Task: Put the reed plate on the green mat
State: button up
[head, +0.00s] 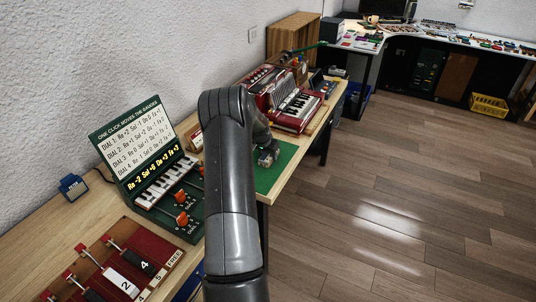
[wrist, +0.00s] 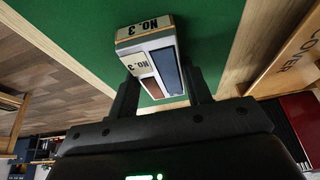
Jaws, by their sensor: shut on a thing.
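The reed plate (wrist: 152,62), a small pale block marked NO. 3 with a blue and a brown inset, is between the fingers of my gripper (wrist: 163,88) in the wrist view. My gripper is shut on it. The green mat (wrist: 80,22) spreads behind the plate in that view. In the head view my gripper (head: 267,156) is over the green mat (head: 275,178), near its far part; my arm hides the mat's left part. I cannot tell whether the plate touches the mat.
A red accordion (head: 292,104) stands just beyond the mat. A green dial panel with small keys (head: 168,180) and a red board with numbered levers (head: 120,262) are on the bench to the left. The bench's front edge runs close along the mat's right side.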

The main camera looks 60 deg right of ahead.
jog(key=o, duration=1)
jog(key=shift+o, duration=0.2)
